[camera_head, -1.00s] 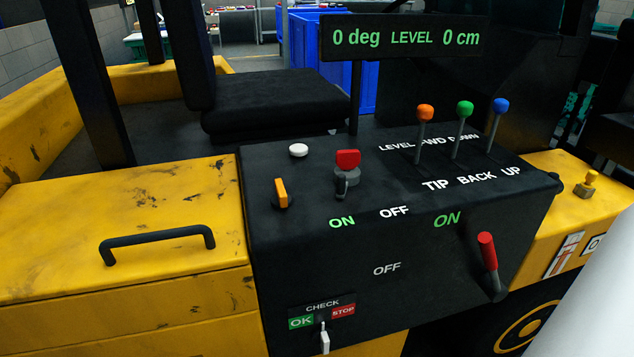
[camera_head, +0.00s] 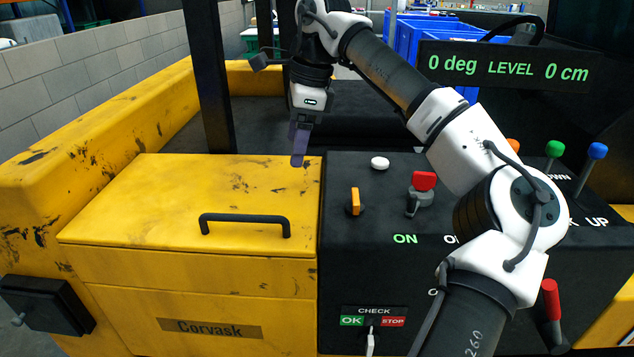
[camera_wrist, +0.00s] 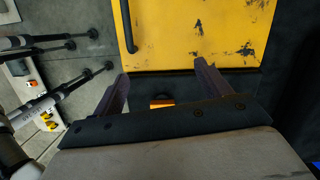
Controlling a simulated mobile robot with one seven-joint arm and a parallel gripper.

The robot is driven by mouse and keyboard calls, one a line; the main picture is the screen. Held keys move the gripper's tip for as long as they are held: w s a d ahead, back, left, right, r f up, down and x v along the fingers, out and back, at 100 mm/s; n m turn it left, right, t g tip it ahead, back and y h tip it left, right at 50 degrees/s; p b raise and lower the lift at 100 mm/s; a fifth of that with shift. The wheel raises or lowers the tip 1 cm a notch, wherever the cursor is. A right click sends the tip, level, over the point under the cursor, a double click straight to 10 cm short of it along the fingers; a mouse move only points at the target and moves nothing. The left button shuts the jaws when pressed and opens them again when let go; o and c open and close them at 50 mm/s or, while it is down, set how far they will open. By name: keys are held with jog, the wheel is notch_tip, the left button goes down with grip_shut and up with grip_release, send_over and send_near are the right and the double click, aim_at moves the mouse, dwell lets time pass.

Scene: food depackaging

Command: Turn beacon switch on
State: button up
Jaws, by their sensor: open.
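An orange knob (camera_head: 355,202) stands on the black console's left part. No label names it as the beacon switch. In the wrist view, a small orange part (camera_wrist: 162,103), apparently the same knob, shows between the two fingers, partly hidden by my gripper's body. A red-topped switch (camera_head: 423,182) on a grey base stands to its right, above the green ON label. My gripper (camera_head: 299,158) is open and empty, pointing down above the yellow cover's rear right corner, apart from the knob. The fingers also show spread in the wrist view (camera_wrist: 163,80).
The yellow cover (camera_head: 150,215) has a black handle (camera_head: 245,220). A white button (camera_head: 380,163) sits behind the knob. Green (camera_head: 555,149) and blue (camera_head: 598,151) levers stand at right, with a red-handled lever (camera_head: 550,297) lower down. My arm crosses the console and hides part of it.

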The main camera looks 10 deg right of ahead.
aim_at(356, 195)
jog(key=s+d+r+m+h, duration=0.2)
jog(key=s+d+r+h, duration=0.1)
jog(key=d, duration=0.8)
jog(key=shift+g, duration=0.3)
jog(key=f, duration=0.6)
jog(key=f+p, duration=0.1)
jog(key=f, duration=0.6)
jog(key=shift+s+a+f, duration=0.15)
jog(key=shift+a+f, duration=0.05)
jog(key=shift+f, duration=0.1)
jog(key=shift+c, duration=0.5)
jog(key=c, duration=0.9)
